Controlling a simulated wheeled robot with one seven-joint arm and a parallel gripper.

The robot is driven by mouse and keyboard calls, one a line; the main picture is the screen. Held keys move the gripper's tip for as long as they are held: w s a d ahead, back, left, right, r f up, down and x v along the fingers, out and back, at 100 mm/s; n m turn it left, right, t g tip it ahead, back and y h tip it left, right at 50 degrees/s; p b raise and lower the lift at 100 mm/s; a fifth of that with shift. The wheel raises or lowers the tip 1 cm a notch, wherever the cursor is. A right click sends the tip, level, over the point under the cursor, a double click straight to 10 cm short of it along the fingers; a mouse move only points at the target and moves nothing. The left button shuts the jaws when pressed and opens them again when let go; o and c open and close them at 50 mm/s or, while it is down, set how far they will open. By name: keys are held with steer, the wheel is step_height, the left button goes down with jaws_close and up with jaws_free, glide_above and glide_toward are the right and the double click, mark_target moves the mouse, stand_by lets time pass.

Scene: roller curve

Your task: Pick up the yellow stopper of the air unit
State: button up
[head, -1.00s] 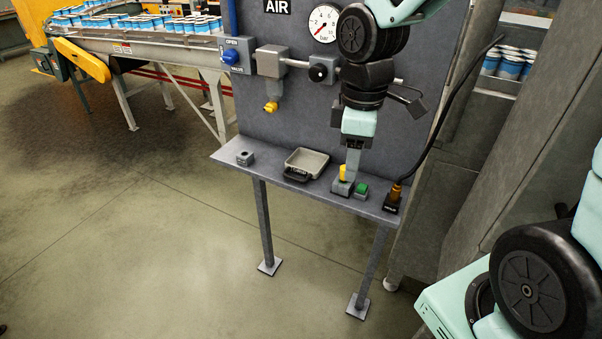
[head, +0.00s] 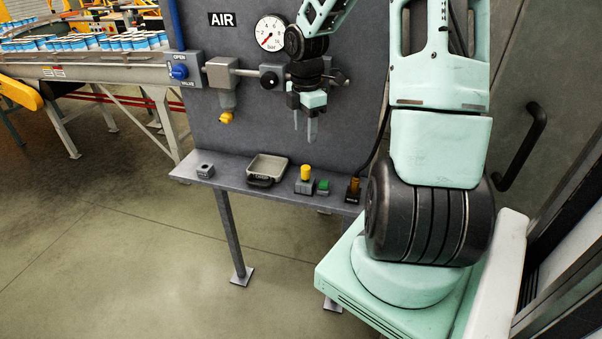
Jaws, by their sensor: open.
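A yellow stopper (head: 306,173) stands upright in a small grey block on the shelf (head: 237,179) of the air unit. Another yellow piece (head: 226,117) sits at the bottom of the grey filter bowl on the panel (head: 240,130). My gripper (head: 304,132) is above the shelf, in front of the panel, with its fingers pointing down. It is open and empty, above the upright yellow stopper and apart from it. The exact depth between them is hard to tell.
A grey tray (head: 267,167) lies left of the yellow stopper, a green button (head: 323,185) and a brass fitting (head: 354,188) right of it. A small grey socket block (head: 205,170) is at the shelf's left. A gauge (head: 270,33) and blue valve (head: 180,72) are above.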

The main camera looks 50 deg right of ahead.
mark_target(306, 167)
step_height(306, 167, down, 8)
steer(key=f, duration=0.4)
steer(key=shift+s+a+p, duration=0.3)
steer(key=shift+p, duration=0.1)
steer(key=shift+f, duration=0.6)
steer(key=shift+d, duration=0.1)
jaws_close()
